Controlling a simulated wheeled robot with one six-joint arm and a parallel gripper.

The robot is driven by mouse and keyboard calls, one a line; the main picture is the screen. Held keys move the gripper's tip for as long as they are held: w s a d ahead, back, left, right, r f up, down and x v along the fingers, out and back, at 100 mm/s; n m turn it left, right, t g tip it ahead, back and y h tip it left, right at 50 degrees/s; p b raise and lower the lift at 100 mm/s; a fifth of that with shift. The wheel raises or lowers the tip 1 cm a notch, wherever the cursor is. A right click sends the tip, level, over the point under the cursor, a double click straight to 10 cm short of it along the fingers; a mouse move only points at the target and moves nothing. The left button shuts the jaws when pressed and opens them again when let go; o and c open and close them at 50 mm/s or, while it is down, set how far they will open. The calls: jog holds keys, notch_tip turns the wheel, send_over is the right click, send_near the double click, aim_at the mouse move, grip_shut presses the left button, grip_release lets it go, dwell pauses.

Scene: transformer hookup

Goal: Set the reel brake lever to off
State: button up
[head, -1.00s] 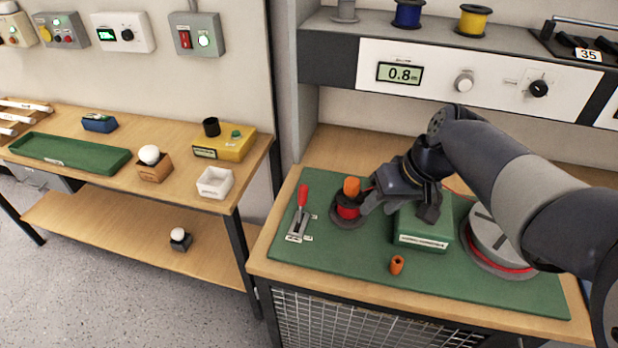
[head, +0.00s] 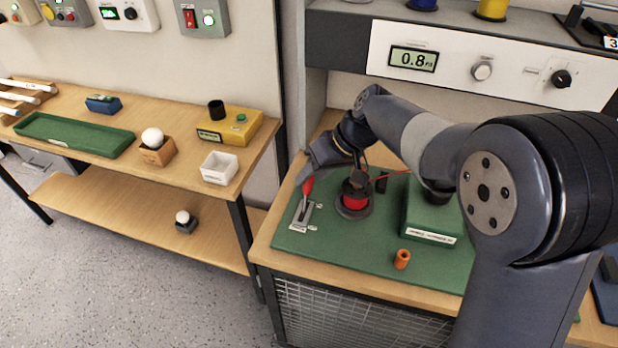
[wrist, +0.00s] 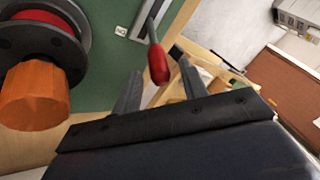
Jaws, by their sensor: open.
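The reel brake lever has a red handle (head: 307,187) on a pale slotted base (head: 302,214) at the left end of the green mat. The handle leans toward the back of the bench. My gripper (head: 311,168) is at the top of the handle. In the wrist view, my gripper (wrist: 159,67) is open and the red handle (wrist: 158,63) shows between its two fingers, with no clear contact.
The red reel (head: 354,201) stands just right of the lever; its orange knob (wrist: 35,95) is close in the wrist view. A green box (head: 432,215) and a small orange sleeve (head: 402,259) are further right on the mat (head: 340,243). The mat's front left is clear.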

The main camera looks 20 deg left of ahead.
jog(key=shift+x, duration=1.15)
jog(key=shift+r, duration=0.1)
grip_shut()
